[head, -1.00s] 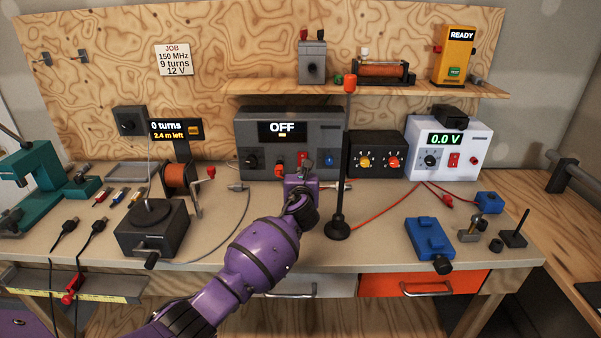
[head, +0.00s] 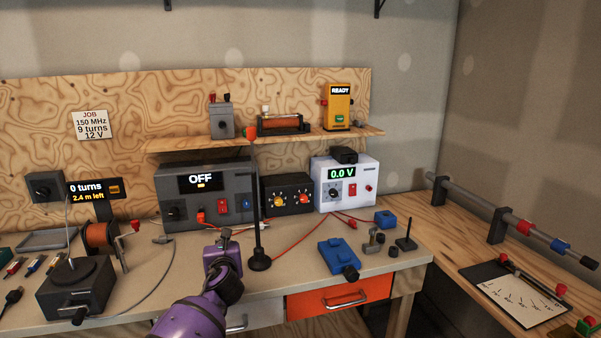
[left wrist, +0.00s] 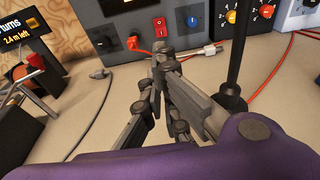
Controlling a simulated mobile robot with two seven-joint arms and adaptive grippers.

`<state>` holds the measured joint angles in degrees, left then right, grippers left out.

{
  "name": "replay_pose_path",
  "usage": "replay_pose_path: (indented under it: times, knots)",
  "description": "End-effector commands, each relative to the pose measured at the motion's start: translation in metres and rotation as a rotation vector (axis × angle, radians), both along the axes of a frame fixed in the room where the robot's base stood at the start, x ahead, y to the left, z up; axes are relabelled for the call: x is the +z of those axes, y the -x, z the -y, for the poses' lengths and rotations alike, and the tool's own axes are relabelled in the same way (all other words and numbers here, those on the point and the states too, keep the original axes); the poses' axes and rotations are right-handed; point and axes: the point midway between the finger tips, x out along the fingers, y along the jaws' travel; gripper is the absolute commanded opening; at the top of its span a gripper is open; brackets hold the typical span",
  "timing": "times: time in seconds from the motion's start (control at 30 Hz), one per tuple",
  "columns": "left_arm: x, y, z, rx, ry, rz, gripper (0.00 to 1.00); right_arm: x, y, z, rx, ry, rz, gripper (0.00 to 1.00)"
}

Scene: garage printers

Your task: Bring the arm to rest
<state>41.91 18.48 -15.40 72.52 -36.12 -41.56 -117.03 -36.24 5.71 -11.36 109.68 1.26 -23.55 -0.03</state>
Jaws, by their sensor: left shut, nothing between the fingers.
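My left arm is purple and comes in from the bottom of the head view. Its gripper (head: 226,232) is over the bench in front of the grey unit (head: 165,193) whose display reads OFF. In the left wrist view the dark fingers of this gripper (left wrist: 163,62) are shut together with nothing between them. They point at the lower front of the grey unit, close to a red plug (left wrist: 137,43) and a red switch (left wrist: 160,27). Whether they touch anything there I cannot tell. My right gripper is not in view.
A black stand (head: 257,215) rises just right of the gripper. A white supply (head: 368,178) reads 0.0 V. A blue fixture (head: 338,256) sits at the bench's right. A winder (head: 75,290) stands at left. A side bench (head: 450,235) holds a rod and a meter.

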Motion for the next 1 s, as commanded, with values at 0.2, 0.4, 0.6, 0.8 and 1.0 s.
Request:
replay_pose_path:
  times: [0.2, 0.4, 0.6, 0.8, 1.0]
  knots:
    - [0.023, -0.003, 0.029, -0.003, 0.532, 0.151, 0.00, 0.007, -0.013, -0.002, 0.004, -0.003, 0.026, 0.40]
    - [-0.018, 0.039, 0.066, 0.028, 1.209, 0.177, 0.00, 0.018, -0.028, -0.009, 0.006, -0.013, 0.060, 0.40]
    - [-0.118, 0.145, 0.084, 0.270, 1.982, 0.112, 0.00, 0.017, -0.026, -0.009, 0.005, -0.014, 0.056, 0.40]
    - [-0.198, 0.269, 0.080, 0.646, 2.510, 0.109, 0.00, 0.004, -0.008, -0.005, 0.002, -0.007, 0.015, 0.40]
    - [-0.259, 0.403, 0.063, 1.034, 2.745, 0.198, 0.00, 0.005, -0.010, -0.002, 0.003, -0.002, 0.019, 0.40]
